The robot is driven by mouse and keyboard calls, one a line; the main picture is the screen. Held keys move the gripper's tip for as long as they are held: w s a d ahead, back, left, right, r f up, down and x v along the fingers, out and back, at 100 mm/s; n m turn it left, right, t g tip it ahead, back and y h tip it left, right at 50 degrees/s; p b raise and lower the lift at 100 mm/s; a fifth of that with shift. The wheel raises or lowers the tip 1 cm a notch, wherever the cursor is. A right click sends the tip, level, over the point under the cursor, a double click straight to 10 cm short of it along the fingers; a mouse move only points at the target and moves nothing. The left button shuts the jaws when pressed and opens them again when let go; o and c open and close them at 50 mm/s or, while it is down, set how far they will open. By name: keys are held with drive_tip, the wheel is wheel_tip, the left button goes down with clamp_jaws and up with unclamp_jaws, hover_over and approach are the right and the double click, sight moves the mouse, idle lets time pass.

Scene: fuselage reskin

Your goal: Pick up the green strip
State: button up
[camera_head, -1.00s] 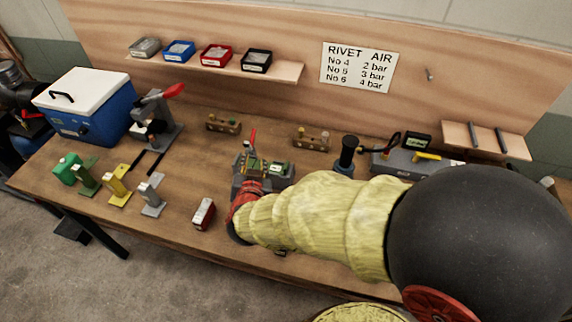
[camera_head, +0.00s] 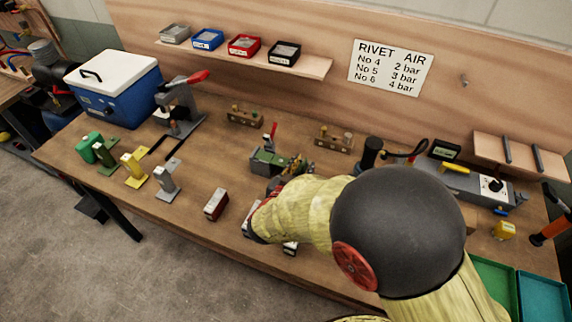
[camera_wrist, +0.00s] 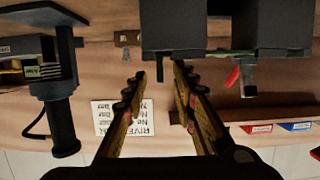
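A grey clamp fixture with a red lever (camera_head: 270,134) stands at mid-bench. A green piece (camera_head: 266,160) lies on it; I take this for the green strip, though its outline is partly hidden. In the wrist view, which is upside down, a thin green edge (camera_wrist: 230,53) shows between the fixture's dark blocks (camera_wrist: 272,28). A small dark-green piece (camera_wrist: 160,66) hangs below the left block. My gripper (camera_wrist: 158,72) is open, its two fingers apart with nothing visibly clamped. It is in front of the fixture, mostly hidden by my arm in the head view.
A red-and-white block (camera_head: 215,204) lies left of my gripper. Green, yellow and grey stands (camera_head: 136,170) are further left, near a blue cooler (camera_head: 118,92). A black cylinder (camera_head: 370,152) and a grey tester (camera_head: 462,180) are to the right.

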drive_tip(key=shift+w+d+f, duration=0.1)
drive_tip(key=shift+w, duration=0.25)
drive_tip(key=shift+c, duration=0.7)
clamp_jaws()
